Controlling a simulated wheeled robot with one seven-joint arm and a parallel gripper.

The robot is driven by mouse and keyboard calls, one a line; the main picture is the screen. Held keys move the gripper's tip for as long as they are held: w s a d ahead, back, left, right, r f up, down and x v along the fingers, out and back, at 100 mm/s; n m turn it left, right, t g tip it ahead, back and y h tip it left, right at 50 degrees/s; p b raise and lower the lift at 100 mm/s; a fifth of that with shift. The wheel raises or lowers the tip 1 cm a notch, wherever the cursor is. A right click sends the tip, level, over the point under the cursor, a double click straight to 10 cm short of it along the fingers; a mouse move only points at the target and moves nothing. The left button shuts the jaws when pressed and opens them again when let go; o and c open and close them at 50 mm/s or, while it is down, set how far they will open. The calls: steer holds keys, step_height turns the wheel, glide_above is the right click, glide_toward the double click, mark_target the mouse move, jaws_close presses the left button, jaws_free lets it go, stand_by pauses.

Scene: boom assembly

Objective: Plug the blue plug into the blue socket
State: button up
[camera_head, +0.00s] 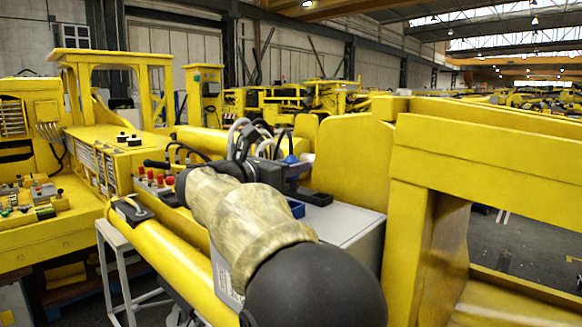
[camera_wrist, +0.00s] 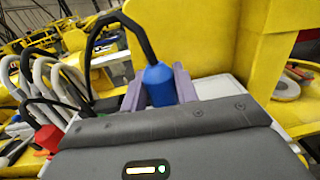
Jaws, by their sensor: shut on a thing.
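The blue plug (camera_wrist: 159,86) is between the two purple-grey fingers of my gripper (camera_wrist: 160,90) in the wrist view, with a black cable arching up from its top. My gripper is shut on it. In the head view, the plug's blue tip (camera_head: 290,158) shows just beyond my gripper (camera_head: 292,170), above the grey box. A small blue block (camera_head: 297,208) sits on the grey box beside my gripper. It may be the blue socket, but its opening cannot be made out. The plug's lower end is hidden by my gripper in the wrist view.
The grey box (camera_head: 345,222) has a pale flat top. White and black cables (camera_head: 240,135) bunch just behind my wrist. A tall yellow panel (camera_head: 352,160) stands close on the right. A yellow console with red knobs (camera_head: 155,178) is at the left.

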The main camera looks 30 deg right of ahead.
mark_target(291, 192)
steer(key=shift+s+f+b, duration=0.1)
steer(key=shift+f+b, duration=0.55)
steer(key=shift+f, duration=0.1)
steer(key=shift+f+b, duration=1.35)
steer(key=shift+f, duration=0.55)
steer(key=o, duration=1.1)
steer(key=shift+c, duration=0.2)
steer(key=b+v, duration=0.3)
steer(key=v, duration=1.4)
steer(key=shift+a+b, duration=0.2)
steer(key=shift+b, duration=0.2)
